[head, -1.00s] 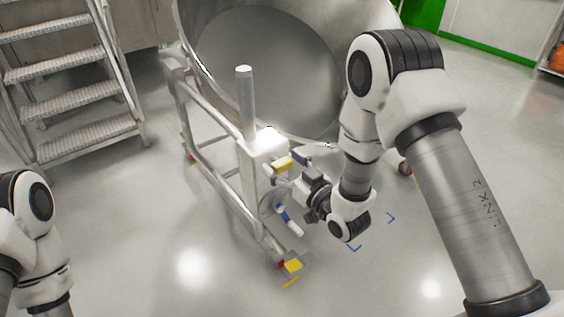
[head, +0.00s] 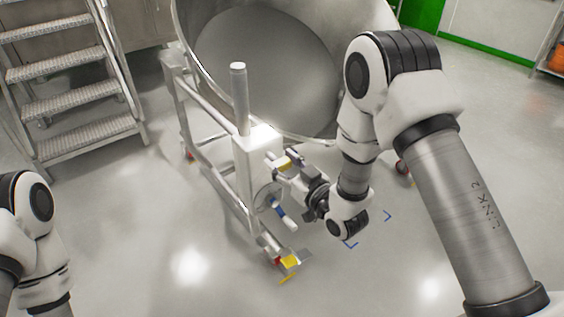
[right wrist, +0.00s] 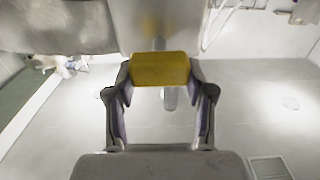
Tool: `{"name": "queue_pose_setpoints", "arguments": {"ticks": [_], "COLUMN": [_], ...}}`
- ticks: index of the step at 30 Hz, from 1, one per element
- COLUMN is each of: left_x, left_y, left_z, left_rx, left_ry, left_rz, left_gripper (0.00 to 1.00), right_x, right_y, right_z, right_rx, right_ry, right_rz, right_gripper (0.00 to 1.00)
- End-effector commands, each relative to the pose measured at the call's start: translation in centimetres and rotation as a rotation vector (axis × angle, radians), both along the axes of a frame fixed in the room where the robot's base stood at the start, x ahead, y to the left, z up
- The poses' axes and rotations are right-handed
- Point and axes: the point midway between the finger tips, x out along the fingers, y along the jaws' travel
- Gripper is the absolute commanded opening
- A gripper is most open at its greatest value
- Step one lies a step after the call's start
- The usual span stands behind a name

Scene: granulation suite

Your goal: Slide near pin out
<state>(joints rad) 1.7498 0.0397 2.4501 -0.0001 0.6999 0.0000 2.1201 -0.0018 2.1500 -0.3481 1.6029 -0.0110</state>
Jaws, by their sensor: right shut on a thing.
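The near pin shows as a yellow block-shaped grip (head: 285,163) beside the white housing (head: 258,140) on the near side of the steel frame. My right gripper (head: 283,168) reaches it from the right and is shut on that grip. In the right wrist view, the yellow grip (right wrist: 160,69) fills the space between the two fingertips, with a short grey shaft behind it. How deep the pin sits in the housing cannot be told. My left gripper is outside the head view; only part of the left arm shows at lower left.
A large steel bowl (head: 275,70) sits behind the housing, on the frame. A blue handle (head: 278,207) hangs just below my right gripper. A yellow foot pedal (head: 289,262) is near the floor. Steps (head: 75,110) stand at left. The floor around is open.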

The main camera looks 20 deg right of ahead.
Motion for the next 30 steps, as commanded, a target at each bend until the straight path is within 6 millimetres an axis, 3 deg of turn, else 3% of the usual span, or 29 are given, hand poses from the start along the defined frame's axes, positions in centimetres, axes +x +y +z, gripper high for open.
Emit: {"name": "queue_pose_setpoints", "arguments": {"ticks": [3, 4, 6, 15, 19, 30], "left_x": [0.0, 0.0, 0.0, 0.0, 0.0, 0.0], "left_y": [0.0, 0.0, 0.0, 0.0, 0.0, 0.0], "left_z": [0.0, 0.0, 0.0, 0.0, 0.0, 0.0], "left_rx": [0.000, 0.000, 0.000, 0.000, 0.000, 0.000], "left_ry": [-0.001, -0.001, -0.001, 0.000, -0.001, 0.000], "left_rz": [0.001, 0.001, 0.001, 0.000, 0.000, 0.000], "left_gripper": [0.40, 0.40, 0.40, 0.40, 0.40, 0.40], "right_x": [-0.1, -0.1, -0.1, -0.1, -1.1, -9.3], "right_y": [0.0, 0.0, 0.0, 0.0, -0.5, -3.5], "right_z": [-0.2, -0.2, -0.2, -0.1, -0.2, -0.2], "right_rx": [0.000, 0.000, -0.001, 0.000, 0.002, 0.006], "right_ry": [0.008, 0.009, 0.007, 0.005, 0.007, 0.010], "right_rz": [-0.001, -0.001, -0.001, -0.001, -0.003, -0.006], "right_gripper": [0.00, 0.60, 0.79, 0.79, 0.79, 0.79]}}
